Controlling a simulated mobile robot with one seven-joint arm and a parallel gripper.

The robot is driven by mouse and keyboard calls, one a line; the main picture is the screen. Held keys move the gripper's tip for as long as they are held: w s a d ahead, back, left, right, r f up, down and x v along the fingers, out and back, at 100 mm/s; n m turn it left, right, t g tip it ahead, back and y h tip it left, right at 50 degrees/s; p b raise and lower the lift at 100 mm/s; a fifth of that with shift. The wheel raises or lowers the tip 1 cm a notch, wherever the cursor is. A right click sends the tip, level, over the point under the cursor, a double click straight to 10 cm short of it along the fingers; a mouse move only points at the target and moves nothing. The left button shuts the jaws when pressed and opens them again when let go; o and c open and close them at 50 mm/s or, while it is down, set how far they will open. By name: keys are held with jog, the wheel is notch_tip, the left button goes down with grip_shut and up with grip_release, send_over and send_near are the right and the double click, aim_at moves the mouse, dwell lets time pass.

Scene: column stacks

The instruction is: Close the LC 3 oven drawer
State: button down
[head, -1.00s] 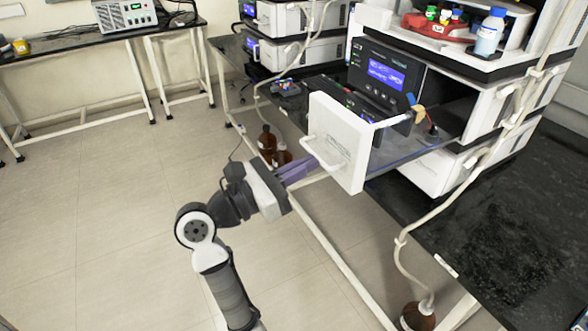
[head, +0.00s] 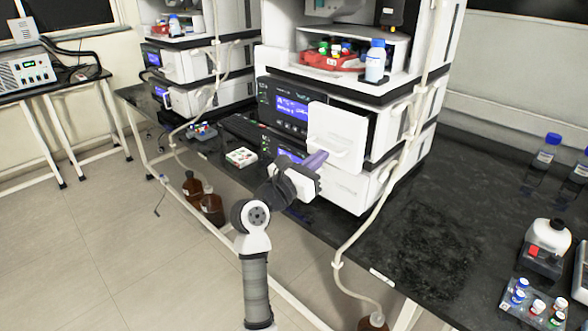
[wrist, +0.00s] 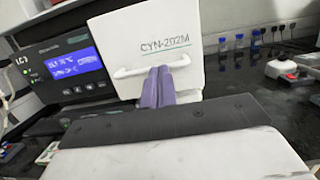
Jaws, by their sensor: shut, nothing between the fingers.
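The LC 3 oven drawer has a white front (head: 337,132) with a white bar handle and stands partly out from its unit, with a dark gap behind its upper right edge. In the wrist view the drawer front (wrist: 150,38) is marked CYN-202M, beside a panel (wrist: 66,66) with a blue screen and an LC3 label. My gripper (head: 322,157) has its purple fingers shut together, empty, at the lower left of the drawer front. In the wrist view the gripper (wrist: 158,72) covers the middle of the handle. I cannot tell whether the fingertips touch the front.
A red tray (head: 332,62) of vials and a blue-capped bottle (head: 375,62) stand above the drawer. A pale tube (head: 372,215) hangs to the right of the unit. The black bench (head: 420,235) is clear there. Brown bottles (head: 211,206) stand below at left.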

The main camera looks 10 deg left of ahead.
aim_at(336, 145)
jog(key=x, duration=0.3)
jog(key=f+x, duration=0.1)
jog(key=x, duration=0.1)
jog(key=shift+w+d, duration=0.2)
jog(key=shift+d, duration=0.05)
jog(key=shift+r+p, duration=0.2)
jog(key=shift+p, duration=0.1)
jog(key=shift+w+r, duration=0.1)
